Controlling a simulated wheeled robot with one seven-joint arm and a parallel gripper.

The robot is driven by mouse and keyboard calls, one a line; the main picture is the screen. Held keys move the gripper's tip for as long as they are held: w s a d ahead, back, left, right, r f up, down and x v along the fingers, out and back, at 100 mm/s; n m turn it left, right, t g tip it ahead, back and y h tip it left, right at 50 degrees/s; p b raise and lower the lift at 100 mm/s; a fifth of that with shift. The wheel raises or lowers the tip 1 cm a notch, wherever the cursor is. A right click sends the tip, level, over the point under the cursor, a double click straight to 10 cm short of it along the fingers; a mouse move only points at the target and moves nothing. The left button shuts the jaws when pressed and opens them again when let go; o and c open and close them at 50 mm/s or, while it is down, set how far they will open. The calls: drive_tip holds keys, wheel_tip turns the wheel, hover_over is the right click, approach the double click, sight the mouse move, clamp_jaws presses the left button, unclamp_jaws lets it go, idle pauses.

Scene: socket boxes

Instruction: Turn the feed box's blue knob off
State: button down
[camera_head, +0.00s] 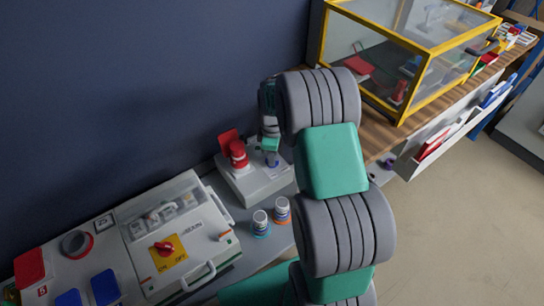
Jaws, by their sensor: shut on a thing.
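A small light-grey box (262,187) stands on the bench by the wall, and it is probably the feed box. A red plug-like part (238,153) with a raised red flap behind it stands on its left side. My gripper (270,147) points down over the right side of this box. It is shut on a small blue part (272,159), which looks like the blue knob. The fingers hide most of it, so I cannot tell which way it is turned.
A large grey box (222,226) with a clear lid and a red rotary switch (165,248) on a yellow plate is at lower left. Two small capped parts (261,223) stand on the bench before the small box. A yellow-framed clear case (414,85) is behind my arm.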

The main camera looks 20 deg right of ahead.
idle(0.5)
drive_tip(key=c, duration=1.5)
unclamp_jaws()
wheel_tip(320, 180, up, 8)
drive_tip(key=shift+f+p, duration=0.1)
drive_tip(key=shift+p, duration=0.2)
